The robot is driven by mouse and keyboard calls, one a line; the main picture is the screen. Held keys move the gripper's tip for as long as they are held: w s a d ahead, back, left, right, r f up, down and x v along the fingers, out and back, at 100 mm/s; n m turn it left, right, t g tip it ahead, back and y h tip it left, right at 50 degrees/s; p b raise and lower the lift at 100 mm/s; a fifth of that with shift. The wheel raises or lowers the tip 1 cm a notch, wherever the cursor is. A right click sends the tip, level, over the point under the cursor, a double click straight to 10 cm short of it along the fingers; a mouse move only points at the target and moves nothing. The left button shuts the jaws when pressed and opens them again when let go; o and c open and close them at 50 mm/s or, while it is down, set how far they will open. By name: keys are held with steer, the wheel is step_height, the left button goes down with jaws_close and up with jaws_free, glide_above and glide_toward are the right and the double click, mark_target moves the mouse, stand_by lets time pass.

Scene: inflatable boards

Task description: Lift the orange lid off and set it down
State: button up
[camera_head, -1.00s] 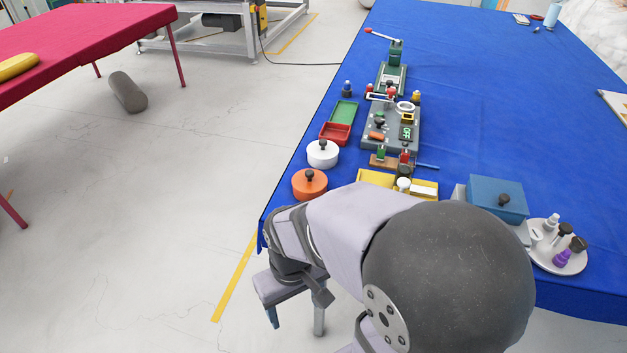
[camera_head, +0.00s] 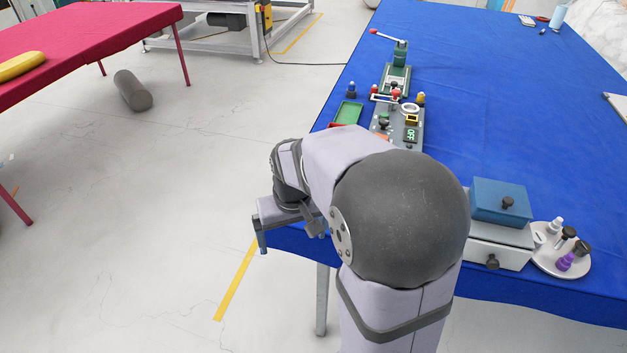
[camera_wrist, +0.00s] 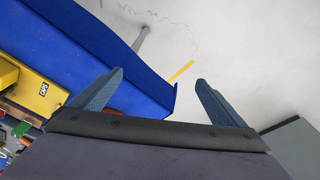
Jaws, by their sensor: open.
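Beyond the fingers the wrist view shows the table corner and pale floor.
A yellow box (camera_wrist: 38,92) lies at the left of the wrist view. A blue-topped box (camera_head: 499,200) and a round tray of bottles (camera_head: 561,262) stand at the near right. A device panel (camera_head: 399,125) and a green tray (camera_head: 348,112) lie behind my arm. The table's right middle is clear.

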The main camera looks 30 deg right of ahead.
steer(key=w+d+r+m, duration=0.1)
steer(key=w+d+r, duration=0.1)
steer(key=w+d, duration=0.2)
steer(key=w+d+r+m+t+h, duration=0.1)
steer(key=w+d+r, duration=0.2)
steer(key=w+d, duration=0.1)
steer(key=w+d+r+t, duration=0.1)
steer(key=w+d+r, duration=0.1)
steer(key=w+d, duration=0.2)
steer(key=shift+w+d+r+m, duration=0.1)
steer(key=shift+w+r+m, duration=0.1)
steer(key=shift+w+m, duration=0.2)
steer(key=shift+p+x, duration=1.5)
steer(key=shift+x, duration=2.1)
steer(key=shift+d, duration=0.15)
steer(key=shift+c, duration=0.4)
steer(key=c, duration=1)
